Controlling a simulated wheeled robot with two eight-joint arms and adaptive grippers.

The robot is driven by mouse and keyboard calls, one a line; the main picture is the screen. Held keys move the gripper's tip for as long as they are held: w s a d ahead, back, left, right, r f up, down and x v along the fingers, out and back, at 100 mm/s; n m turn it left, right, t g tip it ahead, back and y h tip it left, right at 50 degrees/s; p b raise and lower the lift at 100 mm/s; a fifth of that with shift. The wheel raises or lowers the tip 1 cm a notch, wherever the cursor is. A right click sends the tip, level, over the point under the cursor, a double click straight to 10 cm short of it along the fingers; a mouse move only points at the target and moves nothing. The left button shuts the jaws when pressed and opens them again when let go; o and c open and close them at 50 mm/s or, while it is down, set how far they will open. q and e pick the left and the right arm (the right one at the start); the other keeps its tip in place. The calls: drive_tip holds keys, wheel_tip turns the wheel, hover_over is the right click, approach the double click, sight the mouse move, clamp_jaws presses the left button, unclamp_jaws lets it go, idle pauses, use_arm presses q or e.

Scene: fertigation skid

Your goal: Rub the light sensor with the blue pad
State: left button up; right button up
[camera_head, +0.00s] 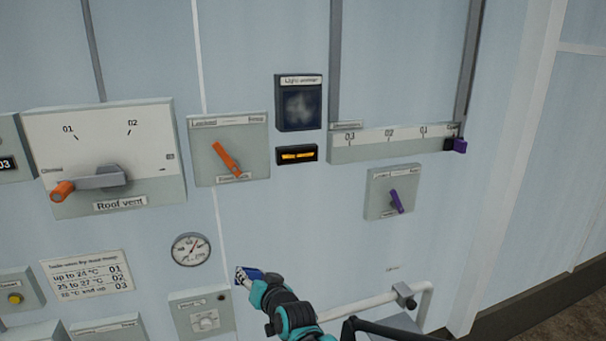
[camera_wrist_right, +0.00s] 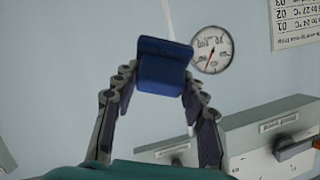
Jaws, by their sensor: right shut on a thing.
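The light sensor (camera_head: 300,103) is a dark square box high on the wall, with a label above it and a cloudy pale smear on its face. The blue pad (camera_wrist_right: 163,67) is held between the fingers of my right gripper (camera_wrist_right: 160,85), which is shut on it. In the head view the right gripper (camera_head: 246,278) is below and left of the sensor, near the round gauge, with the pad (camera_head: 262,274) partly hidden by the gripper. The pad is apart from the sensor. My left gripper is not in view.
A small dark display (camera_head: 297,154) with orange bars sits under the sensor. An orange-lever panel (camera_head: 245,128) is to its left and a scale panel (camera_head: 385,148) to its right. A gauge (camera_head: 190,250) and a white pipe (camera_head: 365,303) are lower.

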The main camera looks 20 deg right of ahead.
drive_tip(key=w+d+r+m+t+h+p, duration=0.15)
drive_tip(key=d+r+p, duration=0.35)
drive_tip(key=r, duration=0.8)
drive_tip(key=s+d+r+m+t+h+p, duration=0.1)
drive_tip(key=d+r+m+t+h+p, duration=0.3)
drive_tip(key=r, duration=0.9)
drive_tip(key=w+d+r+m+t+h+p, duration=0.15)
drive_tip(key=d+r+p, duration=0.4)
drive_tip(key=r, duration=0.75)
drive_tip(key=shift+n, duration=0.4)
drive_tip(key=shift+w+a, duration=0.15)
drive_tip(key=shift+w, duration=1.15)
drive_tip(key=shift+w+a, duration=0.15)
drive_tip(key=shift+w, duration=1.1)
drive_tip(key=shift+w, duration=1)
drive_tip(key=shift+d, duration=0.1)
drive_tip(key=shift+d+b, duration=0.35)
drive_tip(key=shift+d, duration=1.6)
drive_tip(key=shift+w+d, duration=0.15)
drive_tip(key=shift+d, duration=1.9)
drive_tip(key=shift+b, duration=0.3)
